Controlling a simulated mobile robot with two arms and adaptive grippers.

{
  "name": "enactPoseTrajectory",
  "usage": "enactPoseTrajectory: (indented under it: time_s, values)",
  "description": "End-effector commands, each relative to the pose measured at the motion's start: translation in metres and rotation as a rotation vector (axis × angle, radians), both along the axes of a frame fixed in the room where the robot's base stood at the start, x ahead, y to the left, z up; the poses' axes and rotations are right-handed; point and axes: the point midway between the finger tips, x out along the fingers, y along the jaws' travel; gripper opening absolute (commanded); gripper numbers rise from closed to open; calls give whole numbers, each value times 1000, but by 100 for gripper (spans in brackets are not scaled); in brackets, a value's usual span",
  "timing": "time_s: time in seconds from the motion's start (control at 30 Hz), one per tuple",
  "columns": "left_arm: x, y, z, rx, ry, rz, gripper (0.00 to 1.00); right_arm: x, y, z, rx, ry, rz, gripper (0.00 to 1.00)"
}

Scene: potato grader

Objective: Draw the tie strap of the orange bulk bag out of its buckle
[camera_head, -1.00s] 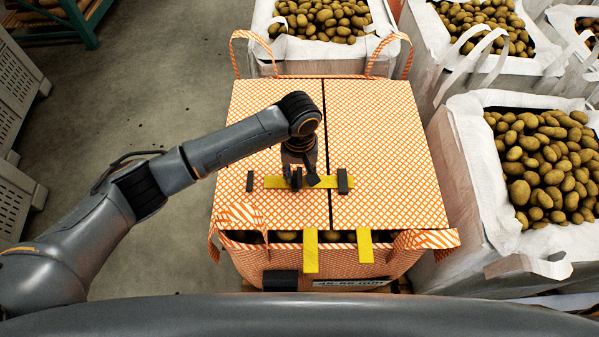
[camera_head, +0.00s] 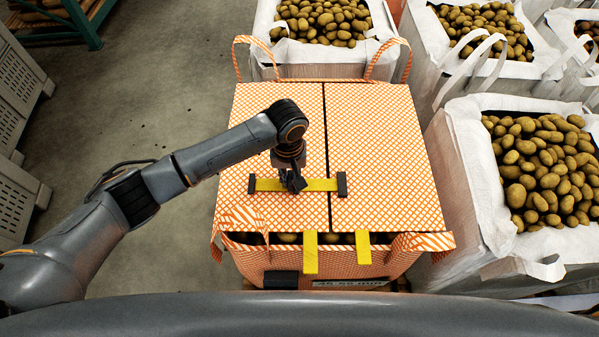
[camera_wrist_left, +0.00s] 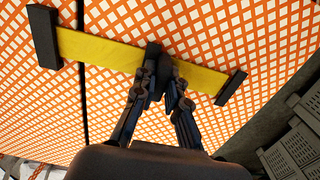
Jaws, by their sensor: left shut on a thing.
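The orange-and-white bulk bag (camera_head: 390,150) stands in front of me with its two top flaps closed along a dark seam. A yellow tie strap (camera_head: 317,185) lies across the seam. One black buckle (camera_head: 342,184) is at its right end and a black bar (camera_head: 252,184) at its left end. My left gripper (camera_head: 293,185) is shut on the strap, left of the seam. In the left wrist view the fingers (camera_wrist_left: 162,75) pinch the strap (camera_wrist_left: 105,50); its left end meets the buckle (camera_wrist_left: 43,37), and no tail shows beyond it. My right gripper is out of view.
Two yellow straps (camera_head: 310,253) hang over the bag's near side, where potatoes show in a gap. White potato bags stand behind and at the right (camera_head: 480,190). Grey crates (camera_head: 20,100) stand at the left, with open floor (camera_head: 130,90) between.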

Motion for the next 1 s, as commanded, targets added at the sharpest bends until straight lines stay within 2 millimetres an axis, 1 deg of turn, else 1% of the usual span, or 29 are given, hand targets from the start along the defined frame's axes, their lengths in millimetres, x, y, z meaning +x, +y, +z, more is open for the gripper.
enactPoseTrajectory:
  time_s: [0.03,0.13,0.27,0.4,0.63,0.67,0.7,0.77,0.8,1.0]
  values:
    - [-1,12,7,5,5,6,0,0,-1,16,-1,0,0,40]
    - [-1,29,6,5,4,6,0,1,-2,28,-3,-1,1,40]
    - [-1,44,4,4,3,4,0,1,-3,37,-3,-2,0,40]
    - [-1,50,1,5,1,2,0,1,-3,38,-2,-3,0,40]
    - [0,51,0,8,1,2,0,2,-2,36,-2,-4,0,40]
    - [0,51,0,8,1,2,14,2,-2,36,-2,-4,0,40]
    - [0,51,0,9,0,2,22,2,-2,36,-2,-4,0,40]
    - [0,51,0,8,0,2,35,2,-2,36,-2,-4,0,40]
    - [0,50,0,8,0,2,36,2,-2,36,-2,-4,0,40]
    - [0,49,0,5,0,1,36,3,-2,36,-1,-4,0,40]
